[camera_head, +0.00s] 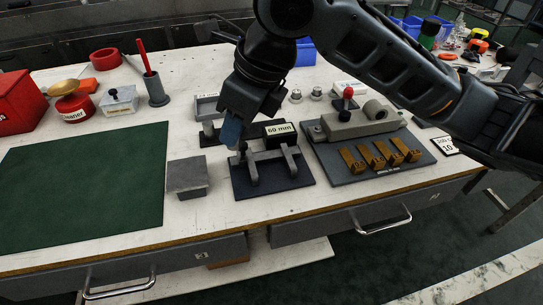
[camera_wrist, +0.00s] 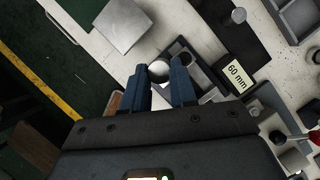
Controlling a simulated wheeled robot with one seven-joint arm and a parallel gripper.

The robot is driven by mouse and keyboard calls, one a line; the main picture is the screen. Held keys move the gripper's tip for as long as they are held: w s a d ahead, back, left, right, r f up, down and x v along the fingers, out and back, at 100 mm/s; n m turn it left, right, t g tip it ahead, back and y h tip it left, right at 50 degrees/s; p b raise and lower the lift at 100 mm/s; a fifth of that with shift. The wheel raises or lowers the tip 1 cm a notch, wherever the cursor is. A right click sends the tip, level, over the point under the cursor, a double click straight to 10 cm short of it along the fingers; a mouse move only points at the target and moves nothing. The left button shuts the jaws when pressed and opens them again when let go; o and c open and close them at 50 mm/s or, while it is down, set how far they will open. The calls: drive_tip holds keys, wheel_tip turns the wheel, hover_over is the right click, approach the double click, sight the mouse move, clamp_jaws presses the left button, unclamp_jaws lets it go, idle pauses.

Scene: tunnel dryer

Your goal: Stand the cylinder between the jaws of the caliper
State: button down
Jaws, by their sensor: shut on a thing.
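The caliper (camera_head: 272,177) is a dark base plate with grey upright jaws and a black block labelled 60 mm; it also shows in the wrist view (camera_wrist: 206,90). My gripper (camera_head: 230,132) has blue fingers and reaches down over the caliper's left side. In the wrist view my gripper (camera_wrist: 163,80) is shut on the cylinder (camera_wrist: 158,71), whose pale round end shows between the fingertips. The cylinder is near the jaws, but I cannot tell whether it stands between them or touches the plate. The fingers hide much of it.
A grey block (camera_head: 186,175) stands just left of the caliper. A green mat (camera_head: 85,185) covers the table's left. On the right, a dark board (camera_head: 365,165) carries a grey fixture and several brass blocks. The table's front edge is close to the caliper.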

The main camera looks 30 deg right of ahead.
drive_tip(key=d+f, duration=0.1)
drive_tip(key=s+d+f, duration=0.1)
drive_tip(key=d, duration=0.1)
drive_tip(key=s+d+f, duration=0.1)
drive_tip(key=d+f, duration=0.1)
drive_tip(key=shift+s+d, duration=0.25)
drive_tip(key=shift+f+b, duration=0.45)
drive_tip(key=shift+f, duration=1.45)
drive_tip(key=shift+f+b, duration=0.2)
drive_tip(key=shift+b, duration=0.1)
drive_tip(key=c, duration=0.9)
unclamp_jaws()
drive_tip(key=shift+r, duration=0.2)
drive_tip(key=shift+d+r+p, duration=0.1)
drive_tip(key=shift+r+p, duration=0.1)
drive_tip(key=shift+p, duration=0.15)
drive_tip(key=p+v, duration=0.1)
drive_tip(key=v, duration=1)
drive_tip(key=shift+s+r, duration=0.25)
